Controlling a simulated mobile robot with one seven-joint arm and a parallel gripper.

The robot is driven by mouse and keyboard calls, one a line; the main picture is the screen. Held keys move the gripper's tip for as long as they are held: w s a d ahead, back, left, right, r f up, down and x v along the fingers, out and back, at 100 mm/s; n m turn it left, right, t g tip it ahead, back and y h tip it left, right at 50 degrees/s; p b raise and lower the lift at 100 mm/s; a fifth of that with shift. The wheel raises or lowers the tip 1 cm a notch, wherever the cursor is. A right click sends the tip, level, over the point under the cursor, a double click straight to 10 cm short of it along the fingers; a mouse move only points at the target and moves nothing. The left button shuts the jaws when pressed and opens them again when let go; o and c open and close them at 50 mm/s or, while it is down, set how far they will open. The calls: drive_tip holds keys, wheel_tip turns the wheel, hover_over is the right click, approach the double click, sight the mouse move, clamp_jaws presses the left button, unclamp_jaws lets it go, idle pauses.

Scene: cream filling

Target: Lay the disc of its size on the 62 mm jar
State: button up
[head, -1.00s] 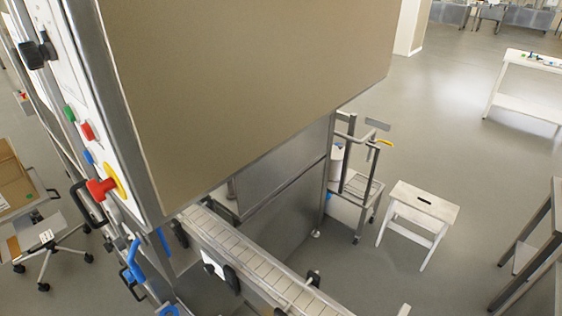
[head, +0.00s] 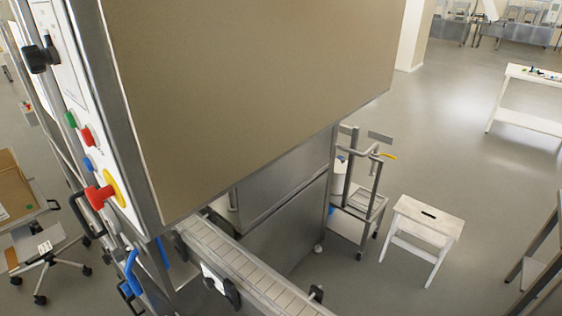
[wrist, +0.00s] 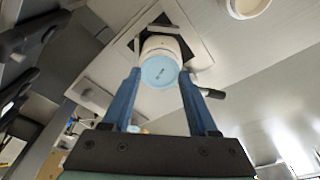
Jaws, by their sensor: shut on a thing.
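In the wrist view, my gripper (wrist: 159,74) has two blue fingers on either side of a light blue disc (wrist: 160,72) with a small dark mark on its face. The fingers are shut on the disc's edges. A white round jar (wrist: 160,46) shows directly behind the disc, beyond the fingertips. Disc and jar look lined up, but I cannot tell whether they touch. The jar stands at a dark square patch on a pale plate. The jar's size marking cannot be read. The head view shows neither gripper, disc nor jar.
Another pale round container (wrist: 246,6) is at the top edge of the wrist view. A dark handle (wrist: 212,93) lies just right of the fingers. In the head view, a large machine cabinet (head: 250,90) blocks much of the scene above a conveyor (head: 235,262). A white stool (head: 428,218) stands right.

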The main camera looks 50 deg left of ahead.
drive_tip(key=shift+f, duration=0.3)
idle(0.8)
drive_tip(key=o, duration=1.5)
wheel_tip(320, 180, up, 13)
drive_tip(key=w+d+p, duration=0.1)
drive_tip(key=w+p, duration=0.1)
drive_tip(key=shift+d+p, duration=0.2)
drive_tip(key=shift+p, duration=0.15)
drive_tip(key=shift+f, duration=0.15)
